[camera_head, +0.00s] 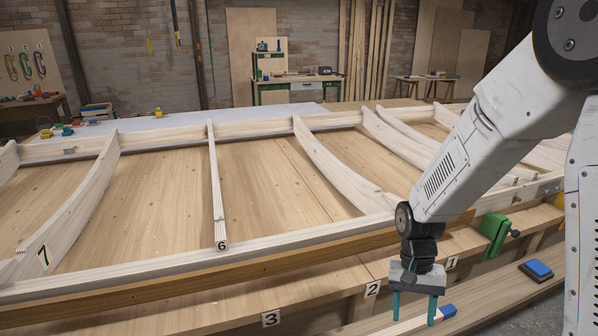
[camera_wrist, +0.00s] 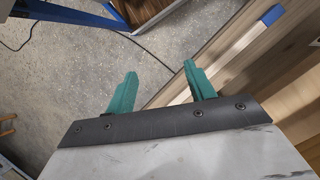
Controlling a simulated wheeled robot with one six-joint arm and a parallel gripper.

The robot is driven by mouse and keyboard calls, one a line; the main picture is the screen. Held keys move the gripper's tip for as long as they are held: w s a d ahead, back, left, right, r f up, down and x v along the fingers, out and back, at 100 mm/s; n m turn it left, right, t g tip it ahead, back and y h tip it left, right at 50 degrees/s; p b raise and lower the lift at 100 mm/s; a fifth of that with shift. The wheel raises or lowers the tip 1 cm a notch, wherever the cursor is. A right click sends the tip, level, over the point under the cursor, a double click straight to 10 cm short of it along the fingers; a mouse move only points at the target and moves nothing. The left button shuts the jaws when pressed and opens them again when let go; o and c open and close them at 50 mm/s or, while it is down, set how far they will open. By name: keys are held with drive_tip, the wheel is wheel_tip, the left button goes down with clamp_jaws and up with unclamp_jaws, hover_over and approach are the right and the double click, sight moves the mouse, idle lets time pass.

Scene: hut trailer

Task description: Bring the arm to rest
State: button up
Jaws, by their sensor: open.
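My gripper (camera_head: 415,306) hangs from my white arm at the lower right in the head view, pointing down. Its two teal fingers are apart, with nothing between them. It is in front of the near edge of the wooden frame (camera_head: 290,251), by the lower plank with the number tags. In the wrist view my gripper (camera_wrist: 158,80) shows open and empty, above the concrete floor (camera_wrist: 85,65) and beside a wooden beam. A blue-ended piece (camera_head: 446,311) shows just right of the fingers; a blue end (camera_wrist: 271,15) also shows at the top right of the wrist view.
The ribbed frame fills the middle, with curved ribs (camera_head: 335,168) and a thin bar (camera_head: 216,190) tagged 6. A green clamp (camera_head: 494,231) is right of my gripper. A blue-topped block (camera_head: 538,268) lies at the far right. A workbench (camera_head: 297,89) stands at the back wall.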

drive_tip(key=s+d+r+n+t, duration=0.1)
drive_tip(key=s+r+n+t, duration=0.1)
drive_tip(key=s+r, duration=0.6)
drive_tip(key=s+d+r+n+t, duration=0.1)
drive_tip(key=s+r+n+t, duration=0.1)
drive_tip(key=s+r, duration=0.7)
wheel_tip(320, 180, up, 7)
drive_tip(key=shift+s+f+t, duration=0.1)
drive_tip(key=shift+s+t, duration=0.05)
drive_tip(key=shift+t, duration=0.55)
